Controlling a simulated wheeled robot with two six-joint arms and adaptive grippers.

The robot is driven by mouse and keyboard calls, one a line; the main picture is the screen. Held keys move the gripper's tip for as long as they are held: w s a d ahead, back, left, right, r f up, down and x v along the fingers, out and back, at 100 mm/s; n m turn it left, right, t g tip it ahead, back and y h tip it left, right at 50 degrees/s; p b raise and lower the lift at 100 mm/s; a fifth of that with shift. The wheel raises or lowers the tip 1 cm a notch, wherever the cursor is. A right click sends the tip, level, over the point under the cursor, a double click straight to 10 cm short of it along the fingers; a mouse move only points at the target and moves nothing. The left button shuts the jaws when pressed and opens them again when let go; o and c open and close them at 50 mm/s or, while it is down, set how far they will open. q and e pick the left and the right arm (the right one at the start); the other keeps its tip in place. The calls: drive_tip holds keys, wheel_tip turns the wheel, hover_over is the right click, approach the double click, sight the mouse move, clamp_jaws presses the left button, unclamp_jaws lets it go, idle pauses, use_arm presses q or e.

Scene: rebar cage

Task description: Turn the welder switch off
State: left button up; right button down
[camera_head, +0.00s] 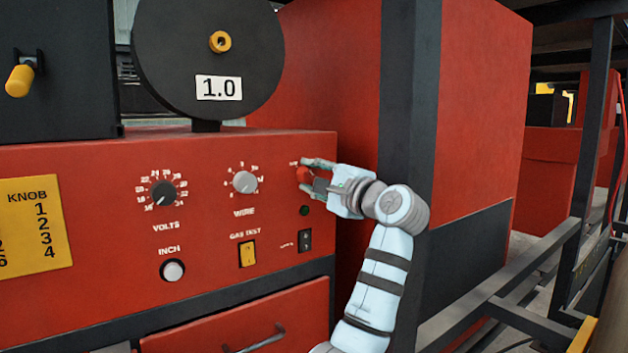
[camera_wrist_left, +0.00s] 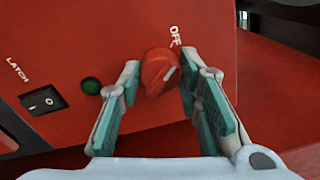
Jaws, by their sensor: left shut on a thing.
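The welder switch is a red rotary knob (camera_head: 303,175) at the right end of the red welder panel. In the left wrist view the knob (camera_wrist_left: 157,72) has a short white mark that slants up and to the right. A white OFF label (camera_wrist_left: 175,36) stands above it. My left gripper (camera_head: 309,176) has one finger on each side of the knob and is shut on it. In the left wrist view my left gripper's (camera_wrist_left: 160,66) teal-padded fingers flank the knob. My right gripper is not in view.
A green lamp (camera_wrist_left: 91,86) and a black LATCH rocker (camera_wrist_left: 43,101) sit beside the knob. The panel also has the VOLTS knob (camera_head: 163,193), the WIRE knob (camera_head: 244,182) and a yellow GAS TEST switch (camera_head: 247,254). A red and black cabinet (camera_head: 455,130) stands behind my arm.

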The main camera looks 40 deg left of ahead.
use_arm(q)
drive_tip(key=shift+f+n, duration=0.1)
drive_tip(key=shift+n, duration=0.5)
drive_tip(key=o, duration=1.1)
drive_tip(key=shift+o, duration=0.2)
drive_tip(key=shift+d, duration=0.1)
drive_tip(key=v, duration=1.2)
